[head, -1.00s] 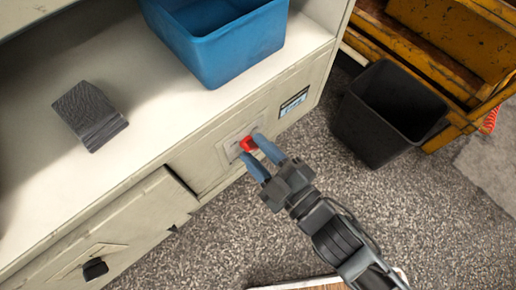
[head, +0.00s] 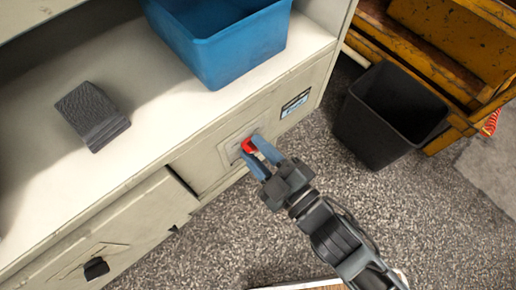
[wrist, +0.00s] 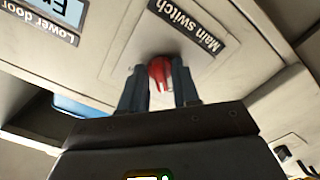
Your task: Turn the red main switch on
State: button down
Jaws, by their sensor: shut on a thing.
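The red main switch (head: 249,145) is on the front panel of the beige cabinet. In the wrist view the red switch (wrist: 161,72) sits under the "Main switch" label (wrist: 186,24), between the two fingers. My gripper (head: 257,153) is at the panel with its blue-grey fingers on either side of the switch. In the wrist view my gripper (wrist: 160,88) is shut on the switch knob. The fingers partly hide the knob, and its exact turn position is hard to tell.
A blue bin (head: 225,45) and a dark grey block (head: 93,115) stand on the cabinet top (head: 150,110). A black bin (head: 385,115) stands on the floor to the right, beside a yellow worn frame (head: 410,40). A cabinet door (head: 120,235) with a black knob is at lower left.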

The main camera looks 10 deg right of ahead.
jog(key=shift+r, duration=0.1)
jog(key=m+p, duration=0.3)
jog(key=m, duration=0.1)
jog(key=shift+a+r, duration=0.1)
jog(key=m+p, duration=0.2)
jog(key=m, duration=0.2)
jog(key=shift+m+p, duration=0.3)
jog(key=shift+p, duration=0.05)
jog(key=m, duration=0.4)
jog(key=shift+f+p, duration=0.2)
jog(key=shift+p, duration=0.2)
jog(key=shift+m, duration=2.5)
jog(key=c, duration=1.1)
grip_release()
jog(key=shift+c, duration=0.2)
jog(key=shift+s, duration=0.1)
